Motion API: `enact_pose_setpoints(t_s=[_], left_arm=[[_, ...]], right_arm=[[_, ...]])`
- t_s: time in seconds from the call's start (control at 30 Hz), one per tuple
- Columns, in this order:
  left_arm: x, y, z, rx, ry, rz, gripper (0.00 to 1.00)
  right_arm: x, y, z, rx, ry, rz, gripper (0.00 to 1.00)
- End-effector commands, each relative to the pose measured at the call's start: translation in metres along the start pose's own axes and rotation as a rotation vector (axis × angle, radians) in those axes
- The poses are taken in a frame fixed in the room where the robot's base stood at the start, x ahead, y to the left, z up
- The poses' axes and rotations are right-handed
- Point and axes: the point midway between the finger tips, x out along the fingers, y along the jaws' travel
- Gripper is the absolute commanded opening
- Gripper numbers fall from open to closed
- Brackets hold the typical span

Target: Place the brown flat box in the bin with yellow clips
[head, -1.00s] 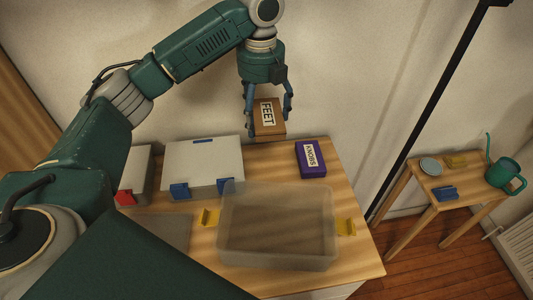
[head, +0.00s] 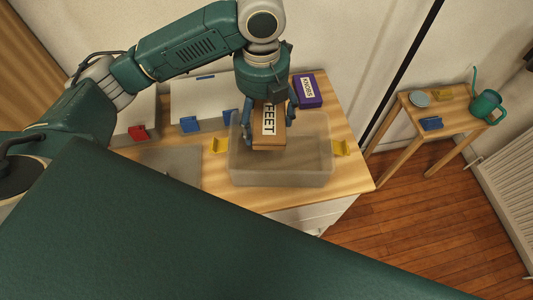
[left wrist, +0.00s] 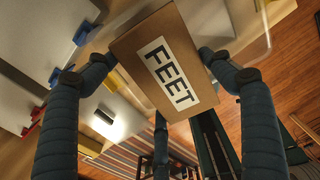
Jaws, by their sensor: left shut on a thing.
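The brown flat box (head: 268,138), with a white label reading FEET, is held by my left gripper (head: 270,125). In the left wrist view the brown flat box (left wrist: 160,62) sits between the fingers of my left gripper (left wrist: 158,80). The bin with yellow clips (head: 308,165) is clear and open-topped, with one yellow clip (head: 219,146) at its left and another (head: 341,148) at its right. The held box is over the left half of the bin and overlaps it in the head view. I cannot tell how far its lower edge is from the bin floor. My right gripper is not in view.
A purple KNOBS box (head: 307,91) lies behind the bin. A lidded bin with blue clips (head: 204,105) and one with a red clip (head: 134,112) stand to the left. A grey mat (head: 172,165) lies left of the bin. A small side table (head: 442,112) carries a watering can (head: 487,107).

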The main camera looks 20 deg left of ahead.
Motion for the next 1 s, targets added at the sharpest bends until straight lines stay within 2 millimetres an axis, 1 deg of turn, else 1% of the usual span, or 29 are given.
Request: enact_pose_setpoints(t_s=[0.03, 0.17, 0.3, 0.4, 0.63, 0.8, 0.9, 1.0], left_arm=[[0.014, 0.002, -0.001, -0.002, 0.006, 0.006, 0.52], [0.049, 0.002, -0.001, -0.002, 0.004, 0.006, 0.52], [0.083, 0.002, -0.001, -0.003, 0.004, 0.004, 0.52], [0.102, 0.002, 0.0, -0.001, 0.001, 0.004, 0.52], [0.123, 0.001, 0.0, -0.001, 0.0, 0.002, 0.52], [0.149, 0.001, 0.0, -0.002, 0.002, 0.002, 0.52], [0.157, 0.002, 0.001, -0.001, -0.002, 0.002, 0.52], [0.159, 0.001, 0.001, 0.0, -0.003, 0.001, 0.52]], right_arm=[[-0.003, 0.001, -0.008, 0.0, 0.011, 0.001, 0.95], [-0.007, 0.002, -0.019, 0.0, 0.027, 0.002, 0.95], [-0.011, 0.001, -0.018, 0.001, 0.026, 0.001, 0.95], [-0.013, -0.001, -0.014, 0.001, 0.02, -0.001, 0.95], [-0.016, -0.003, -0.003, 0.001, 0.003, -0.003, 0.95], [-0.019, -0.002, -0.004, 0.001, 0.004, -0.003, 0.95], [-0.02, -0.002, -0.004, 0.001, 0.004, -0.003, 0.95], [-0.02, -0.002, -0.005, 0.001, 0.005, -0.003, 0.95]])
